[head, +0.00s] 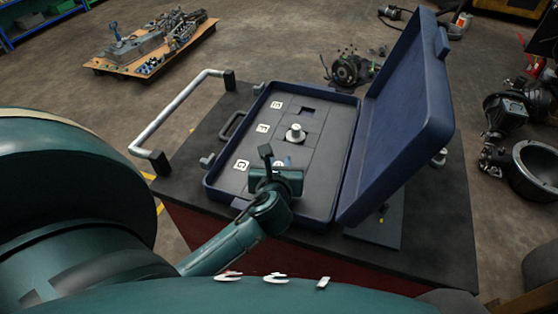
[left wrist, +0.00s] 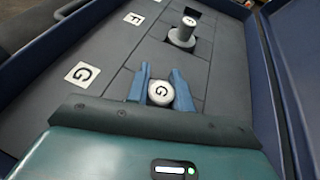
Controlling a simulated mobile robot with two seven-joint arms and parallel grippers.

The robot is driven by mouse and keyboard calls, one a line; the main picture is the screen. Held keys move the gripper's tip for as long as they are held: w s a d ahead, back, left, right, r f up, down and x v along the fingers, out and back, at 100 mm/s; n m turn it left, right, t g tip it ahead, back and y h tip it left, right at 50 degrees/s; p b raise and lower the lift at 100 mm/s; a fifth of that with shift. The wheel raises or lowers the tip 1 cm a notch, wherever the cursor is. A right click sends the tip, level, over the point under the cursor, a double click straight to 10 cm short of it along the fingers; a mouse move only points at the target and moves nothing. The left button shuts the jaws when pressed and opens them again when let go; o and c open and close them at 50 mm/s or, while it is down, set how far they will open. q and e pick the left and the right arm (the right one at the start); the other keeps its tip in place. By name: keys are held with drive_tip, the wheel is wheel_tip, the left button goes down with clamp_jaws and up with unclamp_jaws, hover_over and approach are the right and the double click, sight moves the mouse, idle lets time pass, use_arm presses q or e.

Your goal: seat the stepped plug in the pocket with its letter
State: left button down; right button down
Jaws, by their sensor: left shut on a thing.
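My left gripper (head: 283,162) is low over the near part of the open case's grey insert (head: 256,152). In the left wrist view its two blue fingers (left wrist: 158,88) are shut on a pale round-topped plug (left wrist: 161,94) marked G. A white label with the letter G (left wrist: 82,74) lies on the insert to the left of the held plug; it also shows in the head view (head: 242,165). The held plug's lower part and any pocket under it are hidden, so I cannot tell whether it is in a pocket. My right gripper is not in view.
Another stepped plug (head: 296,134) stands upright in the row labelled F (left wrist: 134,19). A dark empty pocket (head: 307,111) is beyond it. The raised blue lid (head: 405,110) stands to the right; a metal handle rail (head: 180,110) is at the left.

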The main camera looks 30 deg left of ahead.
use_arm(q)
drive_tip(key=c, duration=1.1)
unclamp_jaws()
drive_tip(key=shift+c, duration=0.2)
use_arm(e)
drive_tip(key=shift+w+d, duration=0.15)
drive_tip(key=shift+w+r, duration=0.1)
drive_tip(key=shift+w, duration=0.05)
use_arm(q)
wheel_tip(320, 180, up, 10)
drive_tip(key=p, duration=0.1)
drive_tip(key=shift+p, duration=0.4)
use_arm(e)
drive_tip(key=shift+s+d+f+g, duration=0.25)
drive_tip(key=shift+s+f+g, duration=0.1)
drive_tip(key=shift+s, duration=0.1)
use_arm(q)
drive_tip(key=shift+s, duration=0.1)
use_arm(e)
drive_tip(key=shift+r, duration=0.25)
